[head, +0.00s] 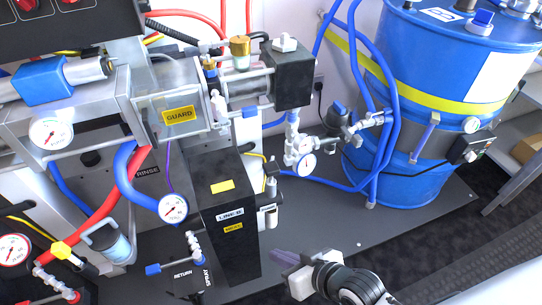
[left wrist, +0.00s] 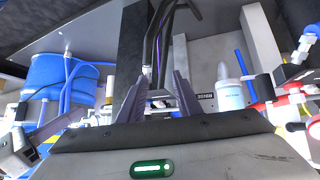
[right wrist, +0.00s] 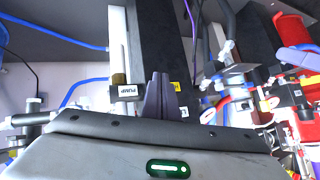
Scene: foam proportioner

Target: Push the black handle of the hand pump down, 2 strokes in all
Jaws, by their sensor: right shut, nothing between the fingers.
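In the right wrist view a white PUMP label (right wrist: 128,91) sits below a dark block (right wrist: 119,79), left of my fingers. My right gripper (head: 284,258) is shut and empty, below and slightly right of the pump in the head view, apart from it. My left gripper (left wrist: 158,98) is open and empty in the left wrist view; it is out of the head view.
The dark upright box (head: 230,235) stands beside the pump. A blue drum (head: 410,180) with blue hoses stands at the right. Gauges, valves and red and blue hoses crowd the left. The grey base plate (head: 340,215) is mostly clear between box and drum.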

